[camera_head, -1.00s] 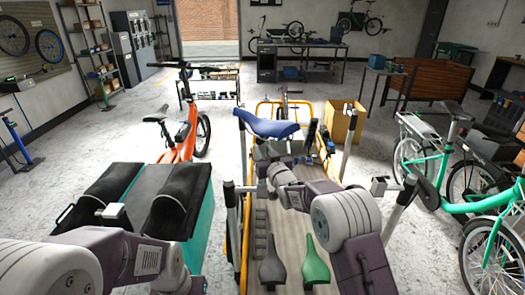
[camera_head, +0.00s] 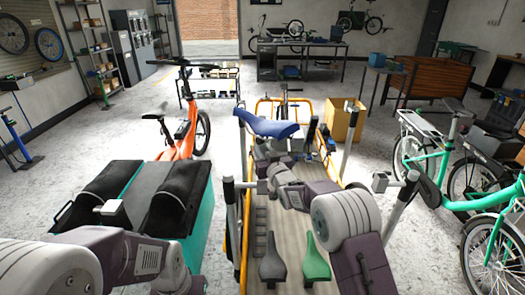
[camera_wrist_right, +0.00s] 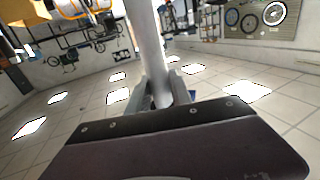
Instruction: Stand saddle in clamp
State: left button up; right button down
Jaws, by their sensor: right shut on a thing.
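A blue saddle (camera_head: 266,125) is at the middle of the head view, above the yellow-framed cargo box (camera_head: 243,235). My right gripper (camera_head: 262,153) is just below it. In the right wrist view my right gripper (camera_wrist_right: 160,98) is shut around the saddle's silver post (camera_wrist_right: 146,45). A grey clamp head (camera_head: 258,187) on an upright stands nearer, at the left side of the box. The post's lower end is hidden.
A black saddle (camera_head: 272,262) and a green saddle (camera_head: 315,260) are in the box. A teal-sided case with black pads (camera_head: 185,205) stands left. An orange bike (camera_head: 186,135) is behind; green bikes (camera_head: 455,205) stand right. Open floor lies toward the back.

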jog(key=shift+f+b, duration=1.8)
jog(key=shift+f, duration=0.15)
jog(key=c, duration=1.1)
grip_release()
